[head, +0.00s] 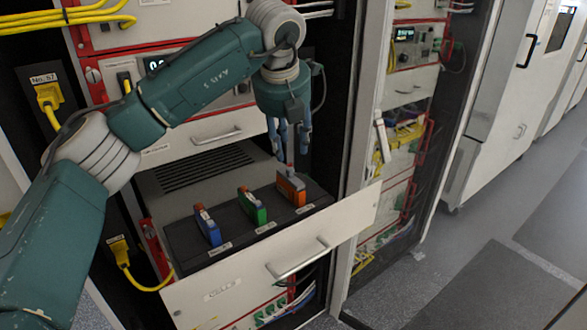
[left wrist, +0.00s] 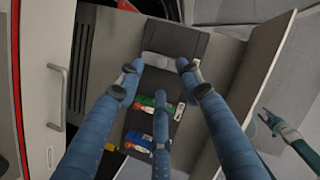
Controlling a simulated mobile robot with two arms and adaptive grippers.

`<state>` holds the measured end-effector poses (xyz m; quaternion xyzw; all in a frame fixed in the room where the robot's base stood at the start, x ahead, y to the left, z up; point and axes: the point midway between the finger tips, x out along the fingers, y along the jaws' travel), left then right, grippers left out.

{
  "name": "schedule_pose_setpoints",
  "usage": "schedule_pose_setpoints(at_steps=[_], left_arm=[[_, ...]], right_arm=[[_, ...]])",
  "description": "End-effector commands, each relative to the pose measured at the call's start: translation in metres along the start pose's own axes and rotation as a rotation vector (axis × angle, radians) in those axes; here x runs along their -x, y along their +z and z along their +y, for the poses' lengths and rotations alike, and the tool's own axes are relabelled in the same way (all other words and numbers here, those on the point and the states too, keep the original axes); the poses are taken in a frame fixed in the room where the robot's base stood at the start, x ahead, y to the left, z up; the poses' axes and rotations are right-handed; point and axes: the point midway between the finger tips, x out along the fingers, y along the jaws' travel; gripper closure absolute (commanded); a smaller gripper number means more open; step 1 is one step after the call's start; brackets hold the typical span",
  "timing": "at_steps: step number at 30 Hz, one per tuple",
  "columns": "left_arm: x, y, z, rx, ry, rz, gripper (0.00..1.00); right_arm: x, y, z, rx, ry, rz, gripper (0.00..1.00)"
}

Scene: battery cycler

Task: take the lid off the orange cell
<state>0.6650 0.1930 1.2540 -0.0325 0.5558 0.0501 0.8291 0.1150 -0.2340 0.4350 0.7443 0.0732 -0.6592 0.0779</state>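The orange cell (head: 291,189) stands upright at the right end of the row in the open drawer. Its lid is too small to tell apart from the cell and the finger above it. My left gripper (head: 289,148) points down just above the orange cell. Whether a finger touches the cell cannot be told. A teal and dark part at the right of that view seems to be my right gripper (left wrist: 268,121).
A green cell (head: 252,207) and a blue cell (head: 208,226) stand left of the orange one, on the same black holder (head: 186,247). The drawer front (head: 348,222) with its handle sticks out. Rack panels (head: 192,138) rise behind. Open floor (head: 480,285) lies at the right.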

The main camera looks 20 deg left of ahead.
Motion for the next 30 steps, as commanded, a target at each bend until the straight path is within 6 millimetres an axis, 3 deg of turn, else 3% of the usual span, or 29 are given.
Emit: schedule_pose_setpoints(at_steps=[6,9,11,15,20,28,30], left_arm=[[-0.026,0.0,0.001,0.001,-0.001,0.001,0.64],[-0.032,-0.001,0.001,0.001,0.0,0.002,0.64],[-0.037,-0.001,0.002,0.001,0.001,0.003,0.64],[-0.057,-0.006,0.003,0.0,0.001,0.005,0.64],[-0.078,-0.006,0.002,0.001,0.0,0.002,0.64],[-0.082,-0.006,0.002,0.001,-0.001,-0.001,0.64],[-0.082,-0.006,0.002,0.001,-0.001,-0.001,0.78]], right_arm=[[0.014,0.043,-0.005,0.001,-0.007,-0.061,0.6],[0.018,0.051,-0.006,0.002,-0.008,-0.072,0.6],[0.024,0.048,-0.006,0.002,-0.008,-0.069,0.6],[0.04,0.022,-0.002,0.002,-0.003,-0.037,0.6],[0.044,0.0,0.001,0.002,0.0,-0.003,0.6],[0.044,0.016,-0.001,0.002,-0.002,-0.027,0.6],[0.044,0.021,-0.002,0.002,-0.003,-0.035,0.6]])
